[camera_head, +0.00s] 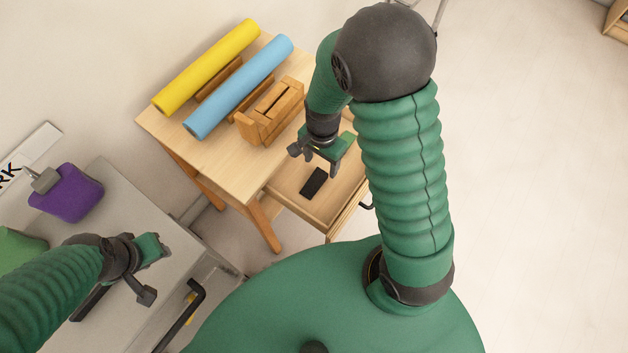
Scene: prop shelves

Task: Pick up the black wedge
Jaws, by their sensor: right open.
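The black wedge (314,182) lies in the open drawer (285,186) of the wooden table. It looks like a small dark block with a slanted long side. My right gripper (320,160) is open and empty, just above the wedge and slightly behind it in the picture; I see a gap between the fingers and the wedge. My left gripper (152,270) is over the grey cabinet at the lower left, with its fingers apart and nothing visible between them.
On the wooden table (215,158) lie a yellow roll (207,66), a blue roll (238,87) and a wooden block holder (270,112). A purple object (67,193) rests on the grey cabinet (118,192).

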